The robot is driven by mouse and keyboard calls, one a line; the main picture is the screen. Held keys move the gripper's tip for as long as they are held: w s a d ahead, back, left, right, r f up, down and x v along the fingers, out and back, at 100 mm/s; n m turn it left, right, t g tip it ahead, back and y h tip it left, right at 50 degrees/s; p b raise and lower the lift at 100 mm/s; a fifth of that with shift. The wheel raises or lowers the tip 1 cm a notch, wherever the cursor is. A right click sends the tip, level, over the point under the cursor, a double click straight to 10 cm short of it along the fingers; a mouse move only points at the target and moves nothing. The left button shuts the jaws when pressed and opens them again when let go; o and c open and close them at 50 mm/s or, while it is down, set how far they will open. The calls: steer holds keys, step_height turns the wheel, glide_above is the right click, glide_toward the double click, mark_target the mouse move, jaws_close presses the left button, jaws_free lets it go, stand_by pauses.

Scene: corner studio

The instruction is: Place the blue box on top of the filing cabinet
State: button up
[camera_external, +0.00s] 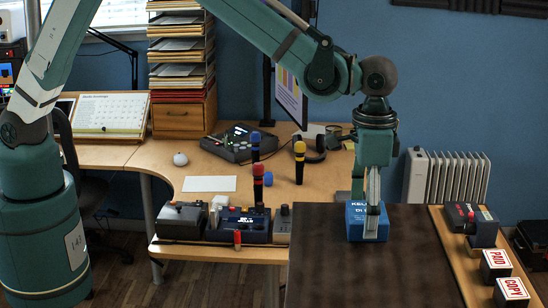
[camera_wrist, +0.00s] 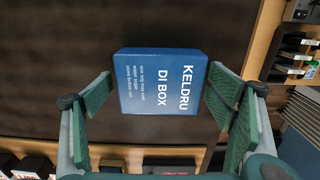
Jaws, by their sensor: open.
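The blue box (camera_external: 355,226) is upright on a dark brown flat surface (camera_external: 365,275) in the external view, near its back edge. My gripper (camera_external: 372,208) points down right over the box, with a finger in front of it. In the wrist view the blue box (camera_wrist: 160,85), with white lettering, lies between the two spread fingers of my gripper (camera_wrist: 160,88). Small gaps seem to show beside the box, and I cannot tell if either finger touches it. I cannot tell whether the dark surface is the filing cabinet's top.
A wooden side strip (camera_external: 452,258) on the right holds dark devices and stamp blocks (camera_external: 511,289). Left is a desk (camera_external: 200,255) with several devices, microphones and a wooden drawer unit (camera_external: 185,112) under paper trays. A white radiator (camera_external: 446,178) stands behind. The dark surface's front is clear.

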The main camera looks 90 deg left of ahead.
mark_target(364, 210)
step_height(364, 210, up, 12)
steer(key=shift+b, duration=0.35)
stand_by(0.4)
stand_by(0.4)
steer(key=s+a+r+t, duration=0.1)
steer(key=s+a+r, duration=0.25)
steer(key=s, duration=0.45)
steer(key=s+a+r+t, duration=0.1)
steer(key=s+a+r, duration=0.2)
steer(key=s+r, duration=0.35)
steer(key=s+a+r+t, duration=0.2)
steer(key=s+a, duration=0.2)
steer(key=s, duration=0.5)
steer(key=s+a+f+t, duration=0.1)
steer(key=s+a+f, duration=0.1)
steer(key=s, duration=0.9)
steer(key=s+a+f+t, duration=0.2)
steer(key=s+a+f, duration=0.1)
steer(key=s, duration=0.8)
steer(key=shift+f, duration=0.45)
